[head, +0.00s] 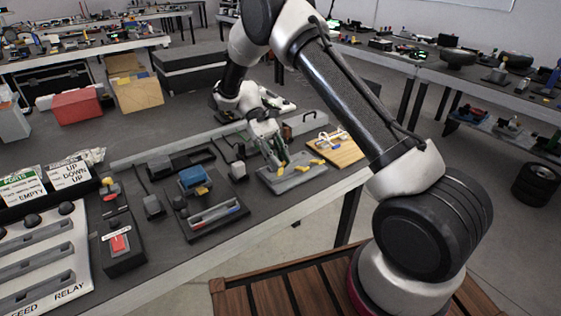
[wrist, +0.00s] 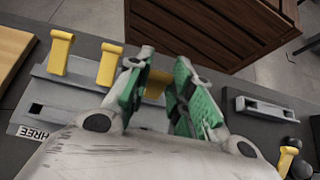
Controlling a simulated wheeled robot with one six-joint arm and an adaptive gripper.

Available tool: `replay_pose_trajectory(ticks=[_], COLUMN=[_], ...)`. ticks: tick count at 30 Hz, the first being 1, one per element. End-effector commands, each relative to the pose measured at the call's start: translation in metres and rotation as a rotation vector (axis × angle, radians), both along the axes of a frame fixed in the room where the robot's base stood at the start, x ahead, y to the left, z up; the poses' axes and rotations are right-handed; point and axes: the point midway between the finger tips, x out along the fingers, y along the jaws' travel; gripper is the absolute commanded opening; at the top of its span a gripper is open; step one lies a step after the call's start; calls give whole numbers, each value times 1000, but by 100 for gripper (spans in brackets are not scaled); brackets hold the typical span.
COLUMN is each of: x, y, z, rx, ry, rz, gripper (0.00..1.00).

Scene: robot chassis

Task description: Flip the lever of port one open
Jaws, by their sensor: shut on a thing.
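A grey port panel (head: 290,180) lies on the workbench, and it also shows in the wrist view (wrist: 75,83). It has yellow levers in a row. In the wrist view one lever stands at the far left (wrist: 61,50) and another in the middle (wrist: 109,64). A third yellow lever (wrist: 155,84) is between the green finger pads, partly hidden by them. My gripper (wrist: 165,72) is shut on this third lever; it also shows over the panel's left end in the head view (head: 277,163).
A wooden board (head: 338,150) with a white part lies right of the panel. A black base with a blue block (head: 193,177) and a red-switch box (head: 121,243) stand to the left. A slatted wooden crate (wrist: 215,28) is beyond the bench edge in the wrist view.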

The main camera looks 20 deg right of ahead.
Motion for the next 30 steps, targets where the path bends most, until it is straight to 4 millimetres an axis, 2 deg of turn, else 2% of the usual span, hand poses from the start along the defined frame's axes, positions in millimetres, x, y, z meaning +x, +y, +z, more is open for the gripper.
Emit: replay_pose_trajectory(ticks=[17,18,21,30], x=[2,2,2,2], y=[1,1,1,1], z=[-1,-1,-1,0], rx=[-11,-11,-11,-11], ry=[34,34,34,34], rz=[0,0,0,0], gripper=[0,24,43,45])
